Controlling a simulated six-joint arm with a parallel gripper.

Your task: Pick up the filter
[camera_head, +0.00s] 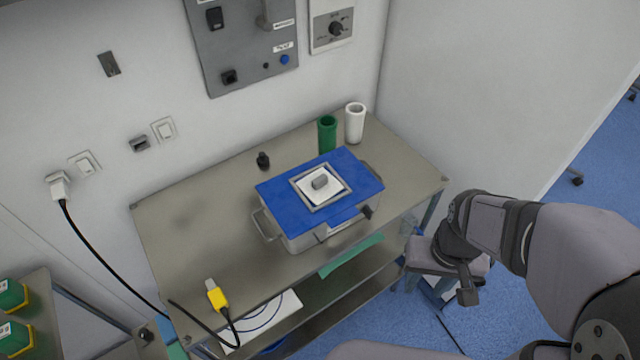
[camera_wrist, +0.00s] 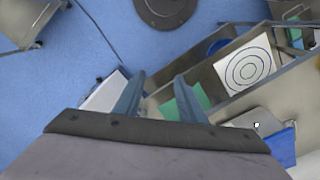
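A metal container (camera_head: 296,236) with a blue lid (camera_head: 349,163) stands on the steel table. A white square piece (camera_head: 312,194), which looks like the filter, lies in a square frame on the lid, with a small grey block (camera_head: 320,182) on it. In the wrist view only a corner of the blue lid (camera_wrist: 282,146) shows at the lower right, and the white piece is out of sight. My gripper (camera_head: 467,290) is right of the table, apart from the container. In the wrist view my gripper (camera_wrist: 157,88) has its two fingers apart with nothing between them.
A green cup (camera_head: 327,134) and a white cup (camera_head: 355,124) stand behind the container. A small black object (camera_head: 263,160) is to its left. A yellow connector (camera_head: 217,296) with a black cable lies near the table's front left. The table's left part (camera_head: 190,225) is clear.

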